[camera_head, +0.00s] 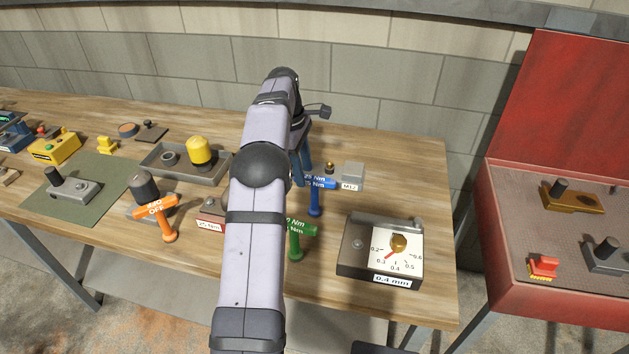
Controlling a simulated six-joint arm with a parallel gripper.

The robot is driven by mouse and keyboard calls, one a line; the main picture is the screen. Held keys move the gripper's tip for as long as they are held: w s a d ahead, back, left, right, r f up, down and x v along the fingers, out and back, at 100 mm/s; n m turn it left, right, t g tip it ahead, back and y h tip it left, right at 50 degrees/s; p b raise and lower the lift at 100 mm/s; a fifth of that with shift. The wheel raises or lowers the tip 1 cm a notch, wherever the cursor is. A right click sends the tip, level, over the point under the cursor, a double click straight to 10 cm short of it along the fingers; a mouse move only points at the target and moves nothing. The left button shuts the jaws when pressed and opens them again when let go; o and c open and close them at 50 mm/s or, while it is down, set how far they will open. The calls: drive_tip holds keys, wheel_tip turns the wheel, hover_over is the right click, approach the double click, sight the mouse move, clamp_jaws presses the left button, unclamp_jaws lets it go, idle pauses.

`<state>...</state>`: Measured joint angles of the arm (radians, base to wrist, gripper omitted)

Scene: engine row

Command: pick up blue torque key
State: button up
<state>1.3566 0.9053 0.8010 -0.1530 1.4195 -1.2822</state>
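The blue torque key (315,201) stands upright on the wooden table, right of my arm. Its T-shaped head carries a white "Nm" label, and the left end of the head is partly hidden by my gripper and arm. My gripper (303,178) points down at the left end of the blue head. Its fingers are small and overlap the key in this view, so I cannot tell whether they touch it or how far apart they are.
A green key (296,240) stands in front, partly behind my arm. An orange key (167,225) stands to the left. A gauge box (352,263) sits front right. A grey M12 block (353,171) is close right of the blue key. A red case (510,281) stands beyond the table.

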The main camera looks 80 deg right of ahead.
sight(316, 192)
drive_tip(key=shift+s+d+f+n+y+p, duration=0.15)
drive_tip(key=shift+s+f+p, duration=0.1)
drive_tip(key=shift+s, duration=0.4)
drive_tip(key=shift+s+f+n+y+p, duration=0.15)
drive_tip(key=shift+s+f+p, duration=0.1)
drive_tip(key=shift+s, duration=0.35)
drive_tip(key=shift+s+f+p, duration=0.2)
drive_tip(key=shift+f+p, duration=0.4)
drive_tip(key=shift+f, duration=0.6)
drive_tip(key=shift+s+f+p, duration=0.15)
drive_tip(key=shift+f+p, duration=0.5)
drive_tip(key=shift+f, duration=0.55)
drive_tip(key=shift+s+f+p, duration=0.2)
drive_tip(key=shift+f+p, duration=0.4)
drive_tip(key=shift+f, duration=0.6)
clamp_jaws()
drive_tip(key=shift+r, duration=0.1)
